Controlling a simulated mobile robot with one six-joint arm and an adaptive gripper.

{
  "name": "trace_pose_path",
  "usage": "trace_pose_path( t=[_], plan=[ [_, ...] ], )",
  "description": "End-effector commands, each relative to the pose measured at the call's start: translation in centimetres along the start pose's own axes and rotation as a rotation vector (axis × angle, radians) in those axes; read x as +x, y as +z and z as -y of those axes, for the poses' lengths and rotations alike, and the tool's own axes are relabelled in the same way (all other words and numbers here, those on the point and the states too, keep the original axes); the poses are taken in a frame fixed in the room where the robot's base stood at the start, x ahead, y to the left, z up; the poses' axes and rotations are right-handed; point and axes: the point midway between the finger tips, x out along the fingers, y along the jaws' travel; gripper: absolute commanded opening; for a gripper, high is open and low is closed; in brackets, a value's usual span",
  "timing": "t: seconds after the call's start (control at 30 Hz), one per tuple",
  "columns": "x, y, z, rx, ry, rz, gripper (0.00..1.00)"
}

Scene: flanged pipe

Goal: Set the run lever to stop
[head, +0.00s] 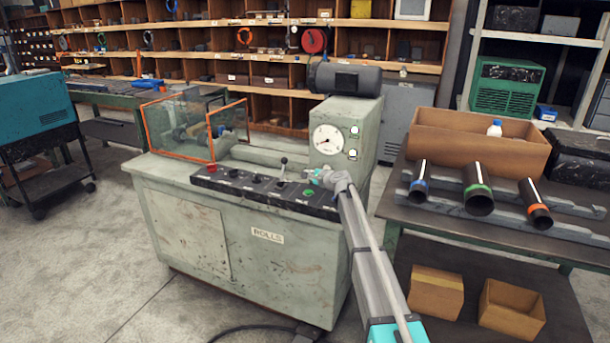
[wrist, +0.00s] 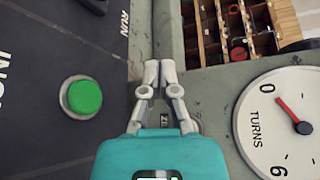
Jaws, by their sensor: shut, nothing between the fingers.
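A lever (head: 283,165) with a dark ball knob stands nearly upright on the black control panel (head: 240,187) of the grey-green rolls machine. Its label is too small to read in the head view. In the wrist view a RUN label (wrist: 124,22) shows near the top, beside a dark part (wrist: 96,4) cut off by the edge; I cannot tell if that is the lever's base. My gripper (head: 313,174) is just right of the lever, over the panel's right part, apart from it. In the wrist view its fingertips (wrist: 158,72) are together and empty.
A green button (wrist: 82,97) lies left of my fingers in the wrist view. The turns dial (head: 327,139) stands on the housing behind my gripper. A red button (head: 212,169) and several knobs line the panel. An orange-framed guard (head: 180,122) is at the left.

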Motion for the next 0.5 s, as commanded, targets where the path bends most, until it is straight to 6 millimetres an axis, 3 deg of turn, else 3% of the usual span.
trace_pose_path(
  t=[0.5],
  plan=[
    [7.1, -0.2, -0.1, -0.001, 0.000, 0.001, 0.00]
  ],
)
